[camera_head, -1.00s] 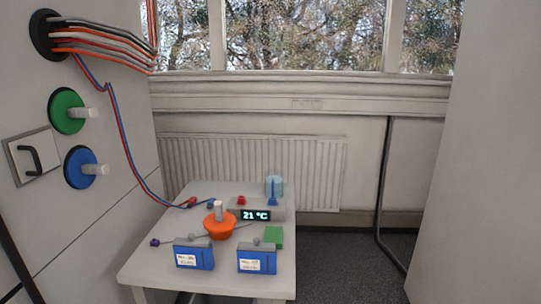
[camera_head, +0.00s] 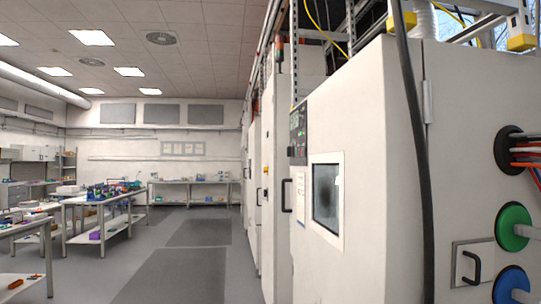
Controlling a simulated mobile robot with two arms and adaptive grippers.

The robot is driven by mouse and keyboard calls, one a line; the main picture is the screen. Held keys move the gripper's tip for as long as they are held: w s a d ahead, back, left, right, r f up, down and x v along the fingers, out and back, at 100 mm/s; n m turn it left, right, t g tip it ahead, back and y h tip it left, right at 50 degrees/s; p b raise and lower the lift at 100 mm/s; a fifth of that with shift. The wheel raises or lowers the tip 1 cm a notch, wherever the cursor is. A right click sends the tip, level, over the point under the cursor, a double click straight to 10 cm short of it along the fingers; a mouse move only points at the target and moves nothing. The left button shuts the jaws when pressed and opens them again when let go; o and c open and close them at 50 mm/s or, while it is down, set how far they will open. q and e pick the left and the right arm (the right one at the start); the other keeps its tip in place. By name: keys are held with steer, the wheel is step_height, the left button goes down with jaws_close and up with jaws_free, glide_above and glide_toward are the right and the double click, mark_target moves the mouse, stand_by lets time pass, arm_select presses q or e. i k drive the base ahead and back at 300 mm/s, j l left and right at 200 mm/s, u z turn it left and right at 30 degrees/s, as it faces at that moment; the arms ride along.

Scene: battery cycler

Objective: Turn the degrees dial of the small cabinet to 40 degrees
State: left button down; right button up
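A pale cabinet (camera_head: 365,130) fills the right side of the view. Its front has a dark window (camera_head: 326,196) in a white frame. Beyond the window is a dark control panel (camera_head: 298,132), seen at a steep angle; I cannot make out a degrees dial or a reading on it. I cannot tell whether this is the small cabinet. Neither of my grippers is in view.
A grey aisle (camera_head: 185,262) runs clear along the cabinet fronts to the far wall. Workbenches (camera_head: 104,201) with equipment stand on the left. A thick black cable (camera_head: 412,150) hangs down the cabinet's near corner. Cables enter a black port (camera_head: 508,150) at the right edge.

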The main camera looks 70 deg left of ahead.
mark_target(290, 150)
steer(key=u, duration=2.15)
steer(key=i+j, duration=0.4)
steer(key=i+j+u, duration=0.1)
steer(key=i+j, duration=0.35)
steer(key=i, duration=0.2)
steer(key=i+j, duration=0.35)
steer(key=i, duration=0.15)
steer(key=j+u, duration=0.05)
